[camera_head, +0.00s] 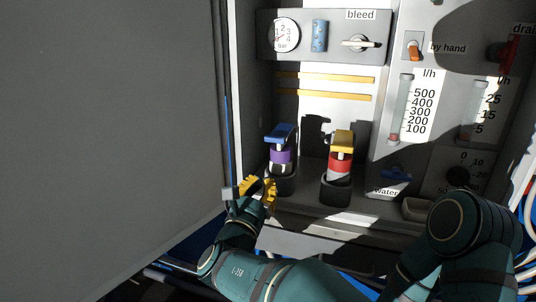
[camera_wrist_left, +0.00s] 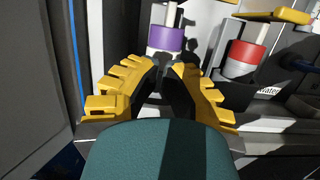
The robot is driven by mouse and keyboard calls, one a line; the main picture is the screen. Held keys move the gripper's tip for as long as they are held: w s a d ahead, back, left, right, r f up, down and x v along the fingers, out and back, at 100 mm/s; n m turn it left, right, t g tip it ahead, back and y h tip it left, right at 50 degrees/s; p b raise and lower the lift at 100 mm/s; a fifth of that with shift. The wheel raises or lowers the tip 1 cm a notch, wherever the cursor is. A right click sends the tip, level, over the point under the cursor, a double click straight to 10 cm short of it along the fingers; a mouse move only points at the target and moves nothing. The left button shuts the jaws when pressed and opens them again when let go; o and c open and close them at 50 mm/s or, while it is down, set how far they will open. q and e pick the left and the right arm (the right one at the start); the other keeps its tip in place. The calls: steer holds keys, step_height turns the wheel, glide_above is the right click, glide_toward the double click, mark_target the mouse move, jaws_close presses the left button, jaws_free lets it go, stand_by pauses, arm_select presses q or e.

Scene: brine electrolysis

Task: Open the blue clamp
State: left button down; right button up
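The blue clamp (camera_head: 283,132) is a blue lever top on a post with a purple band (camera_head: 281,156), standing in a dark cup at the left of the cabinet. In the left wrist view the purple band (camera_wrist_left: 166,39) shows just beyond the fingertips, and the blue top is out of frame. My left gripper (camera_head: 256,188) is below and left of the clamp, apart from it. My right gripper is not in view.
A yellow-topped clamp (camera_head: 342,138) with a red band (camera_head: 340,163) stands to the right. Flow meters (camera_head: 403,110), a bleed valve (camera_head: 361,43) and a gauge (camera_head: 285,36) are on the panels. A large grey panel (camera_head: 110,120) borders the left side.

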mark_target(281, 131)
arm_select(q)
steer(key=x, duration=0.5)
steer(key=shift+w+r, duration=0.1)
steer(key=shift+w, duration=0.1)
step_height(281, 131, up, 4)
steer(key=shift+s+f+p, duration=0.1)
steer(key=shift+p, duration=0.35)
steer(key=shift+r+g+p, duration=0.4)
steer(key=shift+r+p, duration=0.15)
steer(key=shift+p, duration=0.6)
